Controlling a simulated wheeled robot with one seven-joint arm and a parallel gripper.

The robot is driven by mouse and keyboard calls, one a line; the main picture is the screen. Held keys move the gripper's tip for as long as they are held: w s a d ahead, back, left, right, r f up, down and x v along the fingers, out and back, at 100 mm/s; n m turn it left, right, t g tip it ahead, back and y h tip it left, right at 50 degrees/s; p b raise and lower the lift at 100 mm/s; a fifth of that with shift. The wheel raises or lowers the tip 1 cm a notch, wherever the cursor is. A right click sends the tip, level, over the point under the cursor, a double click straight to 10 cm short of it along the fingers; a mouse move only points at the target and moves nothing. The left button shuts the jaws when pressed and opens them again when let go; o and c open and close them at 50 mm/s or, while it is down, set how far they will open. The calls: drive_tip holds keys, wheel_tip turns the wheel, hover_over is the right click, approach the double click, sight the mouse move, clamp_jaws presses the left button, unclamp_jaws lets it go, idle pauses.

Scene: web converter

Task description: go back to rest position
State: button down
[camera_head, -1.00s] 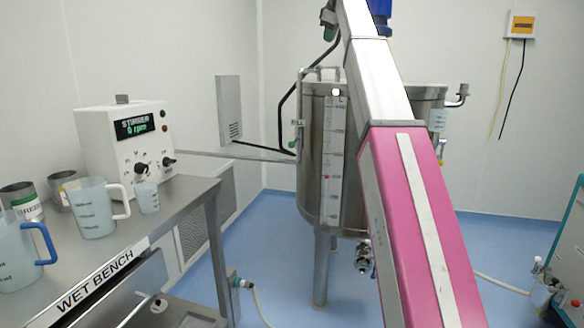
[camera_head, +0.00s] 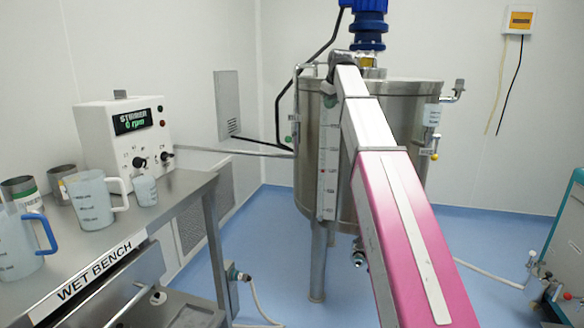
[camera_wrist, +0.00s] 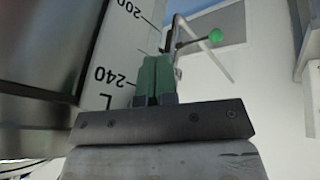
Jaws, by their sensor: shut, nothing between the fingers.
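My gripper (camera_wrist: 155,80) shows in the wrist view with its two green fingers side by side, shut and empty. Just beyond it are the tank's white level scale (camera_wrist: 112,50), with 200 and 240 marked, and a green-knobbed lever (camera_wrist: 215,36). I cannot tell whether the fingers touch anything.
The wet bench (camera_head: 180,190) at left holds a stirrer control box (camera_head: 125,140), jugs (camera_head: 92,200) and metal cups (camera_head: 20,190). A teal machine (camera_head: 568,240) stands at right. Blue floor is open between the tank and machine; a hose (camera_head: 490,273) lies there.

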drive_tip(key=s+d+f+m+g, duration=0.15)
drive_tip(key=s+f, duration=0.35)
drive_tip(key=f, duration=1.3)
drive_tip(key=s+d+f+m+g, duration=0.1)
drive_tip(key=s+f+m, duration=0.35)
drive_tip(key=f, duration=1.25)
drive_tip(key=s+d+f+m+g+h, duration=0.1)
drive_tip(key=s+d+f+m+g, duration=0.1)
drive_tip(key=s+f, duration=2.1)
drive_tip(key=shift+s+f+m, duration=0.15)
drive_tip(key=shift+f+m, duration=0.35)
drive_tip(key=shift+f, duration=0.05)
drive_tip(key=shift+g, duration=0.25)
